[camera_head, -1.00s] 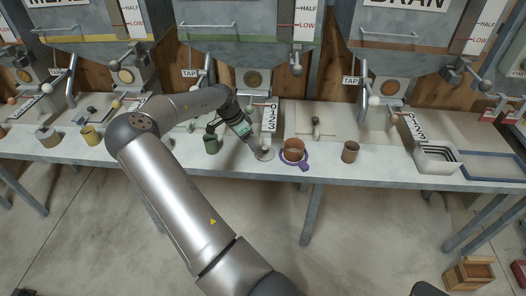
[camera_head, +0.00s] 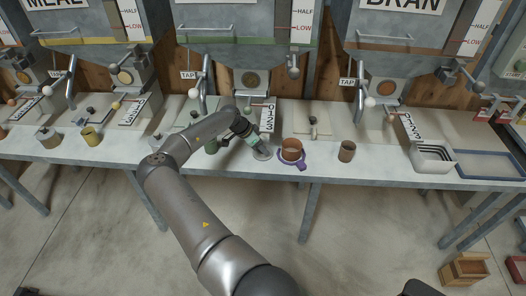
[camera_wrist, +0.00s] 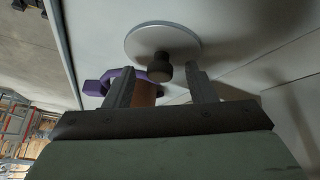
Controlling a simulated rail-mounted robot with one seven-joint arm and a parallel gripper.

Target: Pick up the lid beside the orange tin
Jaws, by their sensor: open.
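The orange tin (camera_head: 291,146) stands near the front of the bench, with a purple handled piece (camera_head: 301,165) around its base. A round grey lid (camera_head: 262,154) lies just left of it, partly hidden by my gripper (camera_head: 257,147). In the wrist view the lid (camera_wrist: 148,40) shows as a pale disc with a dark knob (camera_wrist: 160,68). My gripper (camera_wrist: 161,80) is open, with its fingers on either side of the knob in the picture. I cannot tell whether they touch it. The tin (camera_wrist: 145,94) shows partly behind the left finger.
Hoppers with tap levers line the back. The bench's front edge is close.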

